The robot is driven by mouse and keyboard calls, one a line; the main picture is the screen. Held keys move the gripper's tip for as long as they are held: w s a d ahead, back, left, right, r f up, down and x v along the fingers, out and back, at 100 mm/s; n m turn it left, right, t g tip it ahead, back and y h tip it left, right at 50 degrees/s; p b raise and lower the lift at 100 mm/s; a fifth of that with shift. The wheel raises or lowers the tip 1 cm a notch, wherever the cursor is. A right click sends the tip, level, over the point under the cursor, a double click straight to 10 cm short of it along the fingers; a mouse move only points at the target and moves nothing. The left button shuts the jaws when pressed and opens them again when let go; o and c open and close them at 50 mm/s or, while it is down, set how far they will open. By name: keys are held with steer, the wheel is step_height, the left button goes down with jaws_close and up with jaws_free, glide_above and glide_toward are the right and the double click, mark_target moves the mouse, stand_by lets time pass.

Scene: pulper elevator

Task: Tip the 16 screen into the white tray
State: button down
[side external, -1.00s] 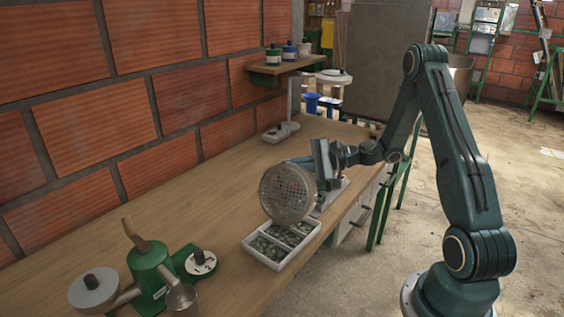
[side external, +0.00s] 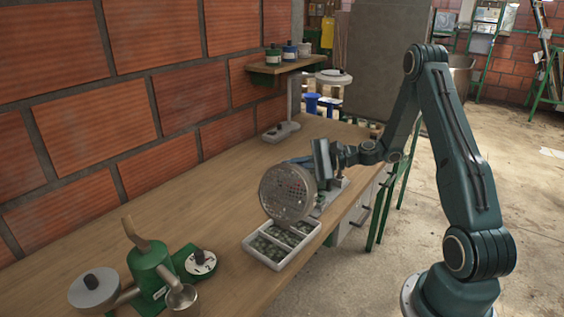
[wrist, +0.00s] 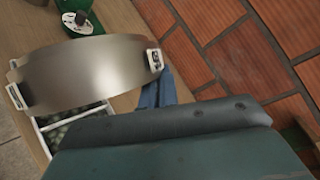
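A round metal screen with a perforated face (side external: 287,192) is tipped steeply on its side above the white tray (side external: 262,262). Its curved metal side also shows in the wrist view (wrist: 85,75), with small white tags on it; I cannot read a number there. The white tray has compartments with greenish beans or pellets in them. It also shows partly behind the screen in the wrist view (wrist: 43,140). My gripper (side external: 318,165) is at the far side of the screen, at its rim. The screen hides the fingertips, but it hangs from my gripper.
A green hand pulper (side external: 150,272) with a metal cup stands at the near left of the wooden bench (side external: 190,210). A round white-topped piece (side external: 201,262) lies beside it. A scale-like stand (side external: 282,132) is farther back. A wall shelf (side external: 285,66) holds jars. The bench's middle is clear.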

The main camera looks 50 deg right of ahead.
steer(key=shift+a+r+n+g+h, duration=0.25)
steer(key=shift+a+r+n+h, duration=0.3)
steer(key=shift+r, duration=0.3)
steer(key=shift+a+r+n+g+h, duration=0.25)
steer(key=shift+a+r+n+h, duration=0.1)
steer(key=shift+a+r+n, duration=0.4)
steer(key=shift+s+a+r+n+g+h, duration=0.1)
steer(key=shift+a+r+n+h, duration=0.2)
steer(key=shift+r, duration=0.2)
steer(key=shift+a+r+n+g+h, duration=0.1)
steer(key=shift+a+r+n+h, duration=0.15)
steer(key=shift+r+n+h, duration=0.15)
steer(key=shift+s+a+r+n+g+h, duration=0.1)
steer(key=shift+a+r+n+h, duration=0.15)
steer(key=shift+r, duration=0.3)
steer(key=shift+a+r+n+h, duration=1.85)
steer(key=shift+a+h, duration=0.2)
steer(key=shift+h, duration=0.2)
steer(key=shift+a, duration=0.1)
